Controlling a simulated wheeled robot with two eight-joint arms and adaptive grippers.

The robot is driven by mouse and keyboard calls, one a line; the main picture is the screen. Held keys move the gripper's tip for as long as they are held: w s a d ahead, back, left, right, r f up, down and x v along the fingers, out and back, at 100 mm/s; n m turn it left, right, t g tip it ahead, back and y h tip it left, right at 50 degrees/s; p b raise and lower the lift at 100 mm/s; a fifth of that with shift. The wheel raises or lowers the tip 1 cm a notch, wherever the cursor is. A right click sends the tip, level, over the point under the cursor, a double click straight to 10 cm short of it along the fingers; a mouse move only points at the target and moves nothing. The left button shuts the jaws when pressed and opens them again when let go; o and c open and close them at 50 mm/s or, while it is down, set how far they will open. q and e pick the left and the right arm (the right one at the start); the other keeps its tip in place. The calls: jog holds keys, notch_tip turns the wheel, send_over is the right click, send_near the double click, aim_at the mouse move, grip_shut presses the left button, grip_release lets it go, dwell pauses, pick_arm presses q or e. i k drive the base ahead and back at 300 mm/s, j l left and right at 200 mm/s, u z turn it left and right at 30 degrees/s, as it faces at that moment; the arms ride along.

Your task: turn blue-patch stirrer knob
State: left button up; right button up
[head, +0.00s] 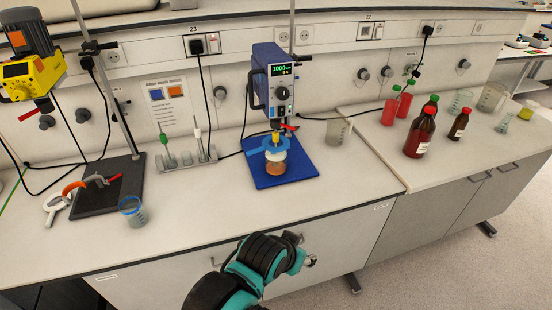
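A blue overhead stirrer (263,80) with a lit display reading 1000 stands at the middle of the bench. Its round grey knob (283,93) is on the front face, below the display. A jar with a blue collar and orange contents (275,165) sits under it on a blue base plate (299,166). A teal and black arm, which looks like my left, reaches in at the bottom. Its end (309,261) is in front of the bench edge, well below and apart from the knob. Its fingers cannot be made out. My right gripper is not in view.
A yellow stirrer (30,75) stands over a dark plate at left. A notice with blue and orange patches (168,107), a small rack (185,159) and beakers are nearby. Brown bottles (421,133) and red bottles stand at right. The front bench strip is largely clear.

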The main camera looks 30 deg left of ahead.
aim_at(282, 93)
jog(key=u, duration=1.25)
